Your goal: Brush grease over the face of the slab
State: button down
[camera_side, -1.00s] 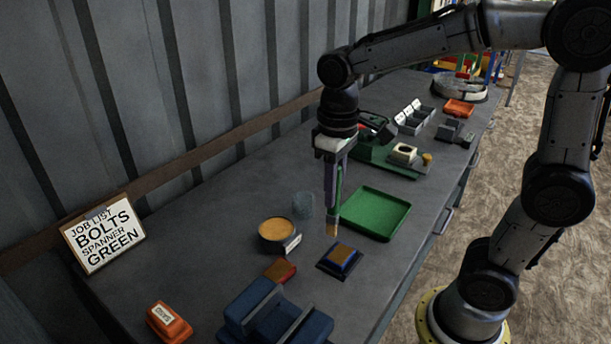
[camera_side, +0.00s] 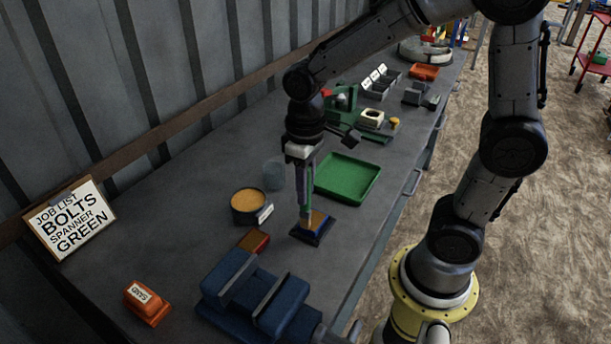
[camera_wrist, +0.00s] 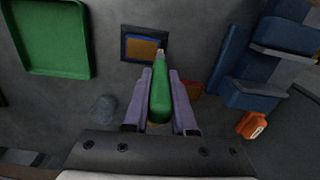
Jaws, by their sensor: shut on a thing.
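My gripper (camera_side: 304,190) points down and is shut on a brush with a green handle (camera_wrist: 160,102). The slab (camera_side: 317,219), a small block with a brown face and blue edges, lies on a dark base on the bench. In the wrist view the slab (camera_wrist: 143,49) is ahead of my gripper (camera_wrist: 161,75), and the brush tip reaches its right edge. In the side view the tip is at the slab's left part; whether it touches is hard to tell. The round tin of yellow-brown grease (camera_side: 248,200) stands open left of the slab.
A green tray (camera_side: 348,178) lies just behind the slab. A blue vice (camera_side: 255,295) stands in front, with a red-brown block (camera_side: 254,241) near it. A grey translucent cup (camera_side: 274,173) is behind the tin. An orange labelled box (camera_side: 147,302) sits front left.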

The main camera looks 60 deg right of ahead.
jog(key=shift+d+f, duration=0.3)
jog(key=shift+f, duration=0.1)
jog(key=shift+d, duration=3.3)
jog(key=shift+a, duration=3.6)
jog(key=shift+r, duration=4.05)
jog(key=shift+f, duration=0.1)
